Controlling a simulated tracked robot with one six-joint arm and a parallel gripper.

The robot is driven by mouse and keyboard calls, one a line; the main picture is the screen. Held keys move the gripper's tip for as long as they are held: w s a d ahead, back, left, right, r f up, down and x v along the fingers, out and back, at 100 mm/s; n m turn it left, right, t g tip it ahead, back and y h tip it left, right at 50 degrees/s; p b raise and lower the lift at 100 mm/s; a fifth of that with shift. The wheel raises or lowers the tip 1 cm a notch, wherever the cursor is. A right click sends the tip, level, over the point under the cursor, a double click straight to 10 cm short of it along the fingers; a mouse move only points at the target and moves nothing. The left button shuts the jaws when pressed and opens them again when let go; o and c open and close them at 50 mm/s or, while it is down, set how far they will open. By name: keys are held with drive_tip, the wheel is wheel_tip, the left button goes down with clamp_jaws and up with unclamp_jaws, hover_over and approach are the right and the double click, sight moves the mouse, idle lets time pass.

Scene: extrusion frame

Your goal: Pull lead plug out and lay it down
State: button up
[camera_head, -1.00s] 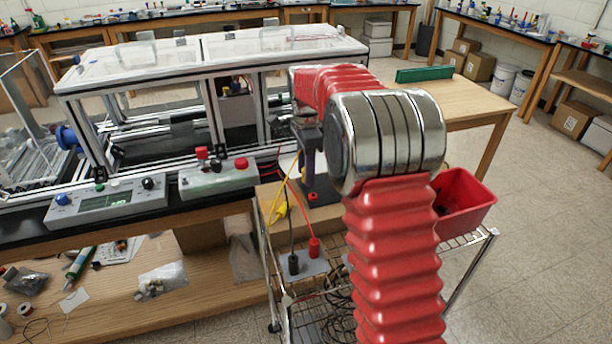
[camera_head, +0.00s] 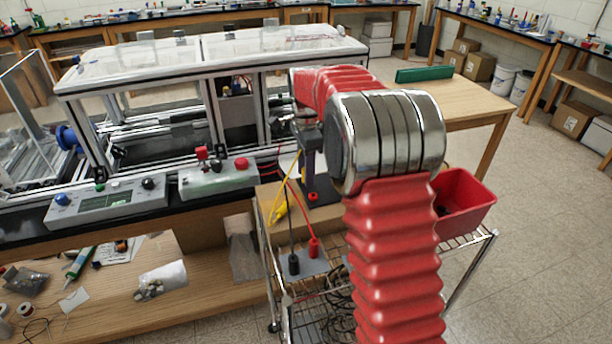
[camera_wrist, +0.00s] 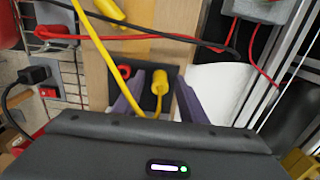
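A yellow lead plug (camera_wrist: 159,82) stands at the black socket panel (camera_wrist: 174,72) in the wrist view, with its yellow cable running up and left. A red socket ring (camera_wrist: 123,72) shows to its left. My gripper (camera_wrist: 160,88) has its two purple fingers spread on either side of the plug, with gaps on both sides. In the head view my gripper (camera_head: 311,150) points down over the black stand on the cart, and the plug is hidden there. The lead's other yellow plug (camera_head: 279,214) hangs at the left edge of the wooden board (camera_head: 270,200).
A red plug (camera_head: 314,248) and a black plug (camera_head: 293,264) stand on a grey plate on the wire cart. A red bin (camera_head: 466,200) is at the cart's right. Control boxes (camera_head: 218,178) sit on the bench at left. Red and black leads cross close to my gripper.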

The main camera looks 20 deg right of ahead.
clamp_jaws()
idle(0.4)
drive_tip(key=shift+r, duration=0.1)
drive_tip(key=shift+r, duration=0.4)
drive_tip(key=shift+r, duration=1)
drive_tip(key=shift+r, duration=0.35)
drive_tip(key=shift+r, duration=0.35)
drive_tip(key=shift+r, duration=0.7)
